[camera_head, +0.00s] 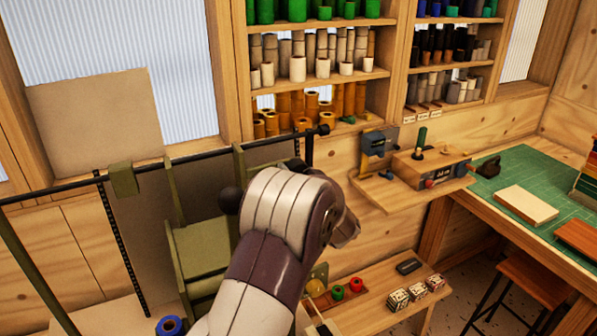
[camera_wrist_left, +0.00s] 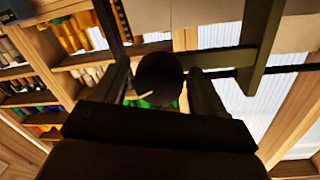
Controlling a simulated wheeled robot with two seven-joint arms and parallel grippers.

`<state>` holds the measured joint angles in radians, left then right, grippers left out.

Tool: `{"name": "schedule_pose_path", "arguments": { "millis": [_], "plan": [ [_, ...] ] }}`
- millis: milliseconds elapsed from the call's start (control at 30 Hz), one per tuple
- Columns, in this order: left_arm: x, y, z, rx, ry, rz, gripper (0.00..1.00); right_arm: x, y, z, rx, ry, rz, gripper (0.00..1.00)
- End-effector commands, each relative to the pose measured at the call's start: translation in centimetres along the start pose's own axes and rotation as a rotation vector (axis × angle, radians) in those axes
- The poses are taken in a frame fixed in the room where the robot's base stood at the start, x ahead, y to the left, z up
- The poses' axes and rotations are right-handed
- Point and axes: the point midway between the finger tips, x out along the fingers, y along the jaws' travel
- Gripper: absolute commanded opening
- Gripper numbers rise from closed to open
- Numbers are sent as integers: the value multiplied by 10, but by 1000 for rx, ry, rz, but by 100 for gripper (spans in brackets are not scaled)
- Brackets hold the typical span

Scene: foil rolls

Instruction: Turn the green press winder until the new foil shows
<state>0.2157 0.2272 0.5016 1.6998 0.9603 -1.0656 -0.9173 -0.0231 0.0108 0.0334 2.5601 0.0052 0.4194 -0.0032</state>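The olive-green press (camera_head: 200,245) stands left of centre in the head view, with upright side plates. A dark round knob (camera_head: 230,200) shows beside it, partly behind my left arm; I take it for the winder's knob. My left gripper is hidden behind my own arm in the head view. In the left wrist view my left gripper (camera_wrist_left: 160,82) shows two dark fingers, apart, with the dark knob (camera_wrist_left: 158,74) between them. Slim gaps show on both sides of the knob. My right gripper is in neither view.
Shelves of foil rolls (camera_head: 297,68) stand behind. A low wooden bench (camera_head: 385,290) holds small rolls and patterned blocks at right. A wall shelf (camera_head: 410,200) carries a small device. A dark rail (camera_head: 75,185) runs by the press, near my arm.

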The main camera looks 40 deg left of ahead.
Motion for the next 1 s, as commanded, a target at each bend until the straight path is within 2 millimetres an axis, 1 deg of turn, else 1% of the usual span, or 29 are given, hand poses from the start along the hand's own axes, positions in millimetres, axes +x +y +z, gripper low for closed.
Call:
{"name": "schedule_pose_path", "arguments": {
  "millis": [267,367,467,600,700,800,900,1000],
  "plan": [
    [0,0,-1,-2,1,-1,81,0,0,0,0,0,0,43],
    [-7,1,0,-3,3,1,81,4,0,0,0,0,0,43],
    [-27,2,3,-4,3,3,81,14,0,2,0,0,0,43],
    [-67,3,3,-5,4,5,81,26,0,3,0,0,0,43],
    [-92,2,2,-4,4,5,81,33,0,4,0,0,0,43],
    [-112,2,1,-3,3,4,81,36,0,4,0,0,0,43],
    [-123,1,0,-3,2,2,81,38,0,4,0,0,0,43],
    [-127,0,0,-2,0,0,81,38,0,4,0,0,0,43]
  ]
}}
